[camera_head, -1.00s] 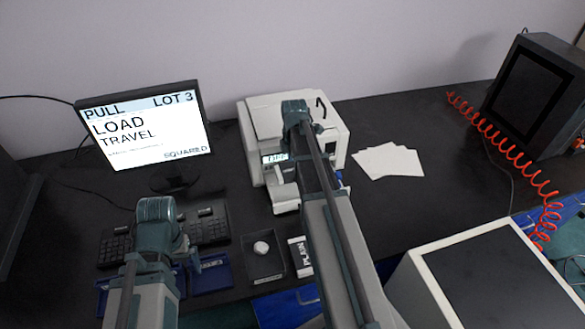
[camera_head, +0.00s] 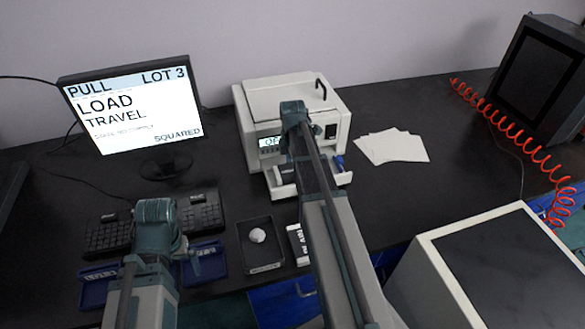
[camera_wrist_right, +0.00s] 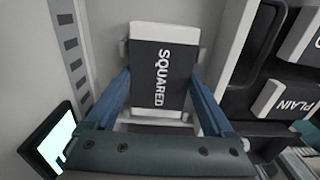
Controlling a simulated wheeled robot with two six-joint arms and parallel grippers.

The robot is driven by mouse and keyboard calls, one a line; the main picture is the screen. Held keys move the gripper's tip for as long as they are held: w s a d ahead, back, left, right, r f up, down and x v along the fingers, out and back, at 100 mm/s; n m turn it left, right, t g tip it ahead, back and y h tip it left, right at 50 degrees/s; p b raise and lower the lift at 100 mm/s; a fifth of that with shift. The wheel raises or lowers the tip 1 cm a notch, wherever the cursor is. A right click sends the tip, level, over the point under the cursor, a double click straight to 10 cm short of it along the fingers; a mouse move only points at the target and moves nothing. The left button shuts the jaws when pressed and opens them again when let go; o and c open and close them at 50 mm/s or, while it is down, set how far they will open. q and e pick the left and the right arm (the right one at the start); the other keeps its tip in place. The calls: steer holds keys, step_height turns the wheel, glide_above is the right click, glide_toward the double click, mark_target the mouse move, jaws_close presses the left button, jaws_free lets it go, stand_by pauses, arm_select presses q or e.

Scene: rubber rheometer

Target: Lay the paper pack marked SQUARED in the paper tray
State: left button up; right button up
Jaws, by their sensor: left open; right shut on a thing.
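The paper pack marked SQUARED (camera_wrist_right: 160,75), white with a dark band, sits between the blue fingers of my right gripper (camera_wrist_right: 160,95), which is shut on it. White surfaces of the machine surround the pack in the right wrist view; I cannot tell whether it touches them. The pulled-out white paper tray (camera_head: 342,179) shows at the front of the white machine (camera_head: 290,105), partly covered by my arm. My left gripper (camera_head: 155,222) is open over the keyboard area, its fingertips mostly hidden.
The PLAIN pack (camera_wrist_right: 295,100) lies at the right; it also shows in the head view (camera_head: 298,243). A dark dish (camera_head: 263,264) with a white lump stands near the front. Blue trays (camera_head: 205,262) flank my left gripper. Loose sheets (camera_head: 390,146) lie right of the machine.

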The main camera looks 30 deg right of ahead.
steer(key=o, duration=1.2)
steer(key=shift+o, duration=0.2)
arm_select(q)
step_height(320, 180, up, 7)
steer(key=p, duration=0.7)
arm_select(e)
steer(key=s+r, duration=0.4)
steer(key=r, duration=0.3)
steer(key=shift+a, duration=0.45)
arm_select(q)
steer(key=shift+f, duration=0.1)
arm_select(e)
steer(key=shift+w+f, duration=0.1)
steer(key=shift+f, duration=0.05)
arm_select(q)
step_height(320, 180, down, 7)
steer(key=b, duration=0.6)
steer(key=shift+b, duration=0.4)
arm_select(e)
steer(key=w+f, duration=0.1)
steer(key=f, duration=0.1)
steer(key=w+f, duration=0.1)
steer(key=f, duration=0.1)
steer(key=w+d+f, duration=0.1)
steer(key=f, duration=0.1)
steer(key=shift+w+f, duration=0.4)
steer(key=shift+r, duration=0.1)
